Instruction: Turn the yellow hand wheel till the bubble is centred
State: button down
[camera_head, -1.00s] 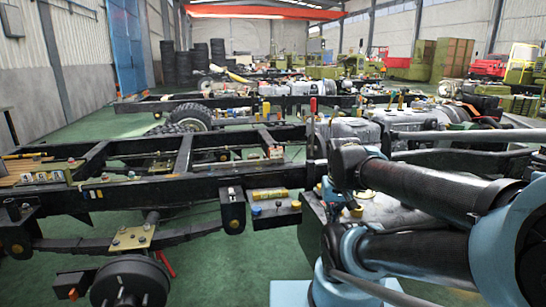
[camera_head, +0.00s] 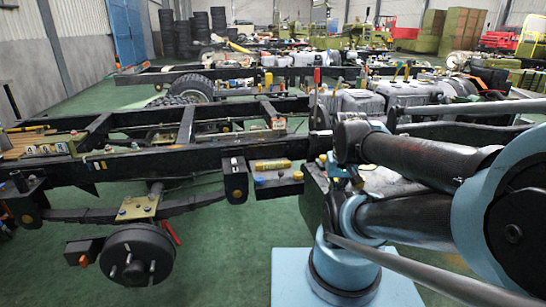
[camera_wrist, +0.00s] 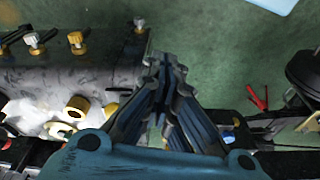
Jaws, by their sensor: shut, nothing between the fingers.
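My gripper (camera_wrist: 165,65) is shut and empty in the wrist view, its fingertips over the green floor beside a dark grey part. Several small yellow pieces sit on or by that part, among them a yellow cap (camera_wrist: 78,107) and a pale yellow ring (camera_wrist: 60,130). I cannot tell whether one is the hand wheel. The gripper is apart from them, to their right. In the head view a yellow cylinder (camera_head: 272,165) lies on a bracket of the chassis frame (camera_head: 130,167), with a yellow knob (camera_head: 298,176) nearby. No bubble can be made out.
A brake drum (camera_head: 138,253) hangs at the lower left, near a red lever (camera_head: 171,232); a red lever also shows in the wrist view (camera_wrist: 257,98). More chassis frames and a tyre (camera_head: 190,87) stand behind. The green floor (camera_head: 225,270) is clear in front.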

aim_at(298, 175)
jog(key=u, duration=0.45)
jog(key=k, duration=1.2)
jog(key=z, duration=0.5)
jog(key=i, duration=1.05)
